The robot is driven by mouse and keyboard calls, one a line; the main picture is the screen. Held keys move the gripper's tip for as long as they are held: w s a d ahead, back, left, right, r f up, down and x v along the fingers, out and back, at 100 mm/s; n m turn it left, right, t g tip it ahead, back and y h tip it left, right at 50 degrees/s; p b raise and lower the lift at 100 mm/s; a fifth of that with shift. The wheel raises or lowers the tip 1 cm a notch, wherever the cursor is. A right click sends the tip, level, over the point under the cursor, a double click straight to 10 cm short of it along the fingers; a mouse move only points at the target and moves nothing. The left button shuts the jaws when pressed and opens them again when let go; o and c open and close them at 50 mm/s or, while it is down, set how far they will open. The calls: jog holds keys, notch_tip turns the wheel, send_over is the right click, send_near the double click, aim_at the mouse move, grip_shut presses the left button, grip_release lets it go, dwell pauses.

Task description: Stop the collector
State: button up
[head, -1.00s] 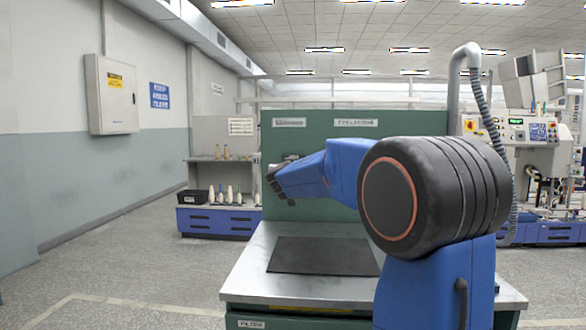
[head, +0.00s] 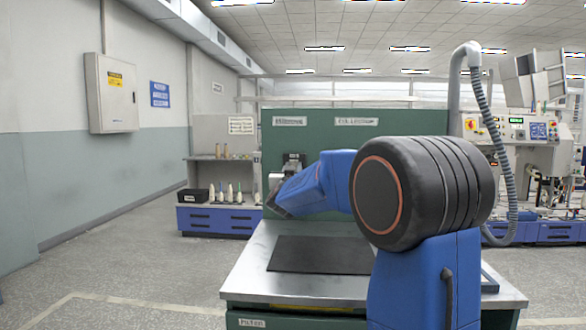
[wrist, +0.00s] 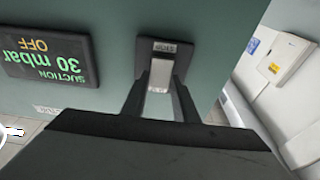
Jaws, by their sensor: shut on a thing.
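A light grey lever or handle (wrist: 160,72) sticks out of the green panel (wrist: 112,22) in the wrist view, under a small dark plate with upside-down lettering that seems to read STOP. My gripper (wrist: 162,84) is shut on this handle, one dark finger on each side. The suction display (wrist: 46,58) is beside it on the panel. It appears upside down and reads 30 mbar and OFF. In the head view the panel (head: 400,122) stands behind the bench, and my arm hides most of my gripper and the handle.
A metal bench top (head: 262,283) with a dark mat (head: 320,256) lies under my arm. A grey hose (head: 493,120) hangs at the right. A shelf with bobbins (head: 222,205) stands behind at left. The floor at left is clear.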

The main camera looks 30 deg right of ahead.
jog(key=shift+f, duration=0.15)
jog(key=o, duration=1.1)
jog(key=shift+c, duration=0.2)
jog(key=shift+s, duration=0.1)
jog(key=v, duration=1.7)
jog(key=shift+f, duration=0.25)
jog(key=shift+a, duration=0.1)
